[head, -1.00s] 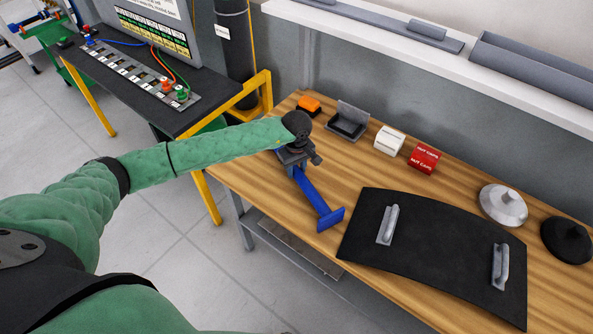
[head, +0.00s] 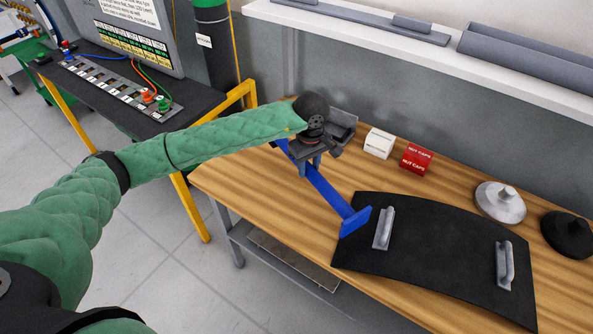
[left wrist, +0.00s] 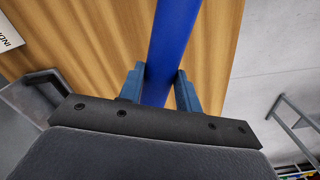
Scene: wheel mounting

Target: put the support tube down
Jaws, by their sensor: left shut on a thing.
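The support tube (head: 329,192) is a blue bar with a flat blue end plate. My left gripper (head: 311,166) is shut on it over the wooden workbench (head: 262,187). In the head view the tube slants down to the right, and its end plate overlaps the left edge of the black curved panel. I cannot tell whether the tube touches the bench or the panel. In the left wrist view the tube (left wrist: 172,45) runs between the two blue fingers (left wrist: 160,90). The gripper and wrist hide part of it. My right gripper is not in view.
The black panel (head: 440,245) with two grey handles covers the bench's front middle. A white box (head: 379,143), a red box (head: 416,160), a silver disc (head: 500,202) and a black disc (head: 567,236) stand behind it.

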